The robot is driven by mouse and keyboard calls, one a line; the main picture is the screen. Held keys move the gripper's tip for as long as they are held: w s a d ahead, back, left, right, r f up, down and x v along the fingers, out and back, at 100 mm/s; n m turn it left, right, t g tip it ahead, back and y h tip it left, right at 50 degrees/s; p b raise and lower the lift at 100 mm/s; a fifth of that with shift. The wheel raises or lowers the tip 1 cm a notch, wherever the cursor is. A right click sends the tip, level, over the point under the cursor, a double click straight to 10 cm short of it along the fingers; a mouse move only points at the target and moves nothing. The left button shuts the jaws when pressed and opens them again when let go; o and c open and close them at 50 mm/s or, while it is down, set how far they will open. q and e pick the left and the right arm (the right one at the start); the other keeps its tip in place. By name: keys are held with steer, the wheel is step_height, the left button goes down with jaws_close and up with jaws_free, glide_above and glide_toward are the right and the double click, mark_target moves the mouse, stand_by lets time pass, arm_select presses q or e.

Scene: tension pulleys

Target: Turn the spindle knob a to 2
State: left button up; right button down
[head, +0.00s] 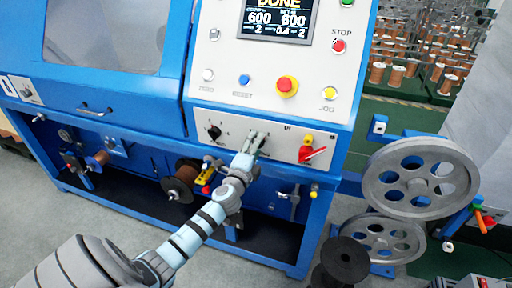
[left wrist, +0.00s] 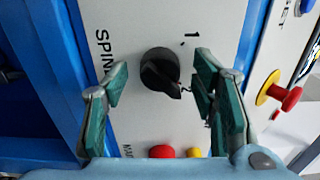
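The spindle knob (left wrist: 159,68) is a black round knob with a pointer on a pale panel, seen in the left wrist view. Its pointer is turned toward the lower right of that picture. A "1" is printed at its upper right; any other number is hidden, perhaps behind the finger. My left gripper (left wrist: 161,82) is open, with one finger on each side of the knob. The right-hand finger is close to the pointer; I cannot tell if it touches. My right gripper is not in view.
Another black knob (head: 214,132) is left of the gripper. A red-and-yellow main switch (head: 312,153) is to the right. Above are a red emergency button (head: 287,86) and a display (head: 278,18) reading "DONE". Grey pulleys (head: 420,178) stand at the right.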

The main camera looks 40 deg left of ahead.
arm_select(q)
steer(key=v, duration=1.2)
